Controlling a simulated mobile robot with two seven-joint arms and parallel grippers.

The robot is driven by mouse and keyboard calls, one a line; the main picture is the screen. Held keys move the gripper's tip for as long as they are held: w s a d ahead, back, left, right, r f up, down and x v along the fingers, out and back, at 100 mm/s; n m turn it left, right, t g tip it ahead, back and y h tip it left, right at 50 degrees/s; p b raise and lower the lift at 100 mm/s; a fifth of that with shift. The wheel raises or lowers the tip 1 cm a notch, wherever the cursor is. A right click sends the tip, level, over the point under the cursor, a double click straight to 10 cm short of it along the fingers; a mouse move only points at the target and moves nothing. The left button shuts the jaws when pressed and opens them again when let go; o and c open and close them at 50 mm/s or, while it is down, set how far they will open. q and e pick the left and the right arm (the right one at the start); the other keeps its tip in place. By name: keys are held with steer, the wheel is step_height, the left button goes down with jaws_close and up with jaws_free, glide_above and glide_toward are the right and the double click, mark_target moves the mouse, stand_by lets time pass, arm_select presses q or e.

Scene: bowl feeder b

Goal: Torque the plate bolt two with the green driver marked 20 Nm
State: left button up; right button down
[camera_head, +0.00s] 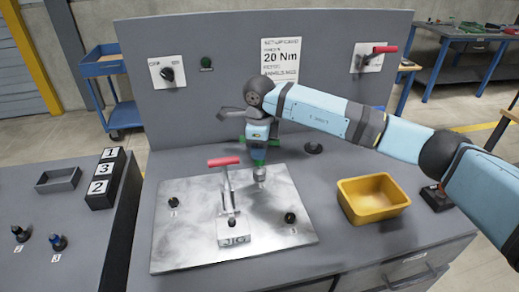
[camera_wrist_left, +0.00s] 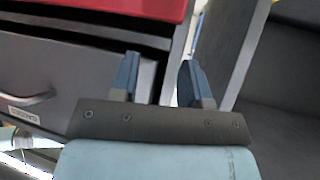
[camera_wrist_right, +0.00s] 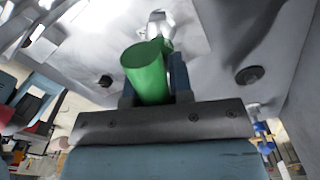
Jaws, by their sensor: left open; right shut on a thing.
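The green driver (camera_wrist_right: 146,72) is upright between the fingers of my right gripper (camera_wrist_right: 153,85). In the head view my right gripper (camera_head: 258,142) is over the rear part of the metal plate (camera_head: 190,240). The driver's green part (camera_head: 258,155) shows below it. A silver piece (camera_head: 260,174) stands under the driver; I cannot tell whether it is the driver's socket or a bolt, or whether they touch. Dark bolts (camera_head: 174,202) (camera_head: 290,217) sit at the plate's left and right. My left gripper (camera_wrist_left: 158,85) is open and empty, beside a drawer front; the head view does not show it.
A red-handled clamp (camera_head: 224,163) stands mid-plate on a JIG block (camera_head: 234,231). A yellow bin (camera_head: 373,198) is to the right. A "20 Nm" sign (camera_head: 281,60) is on the back panel.

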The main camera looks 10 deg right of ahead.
steer(key=shift+r+p, duration=0.7)
steer(key=shift+r, duration=1.1)
arm_select(q)
steer(key=shift+s+r, duration=0.15)
steer(key=shift+r, duration=0.45)
arm_select(e)
steer(key=shift+r, duration=0.35)
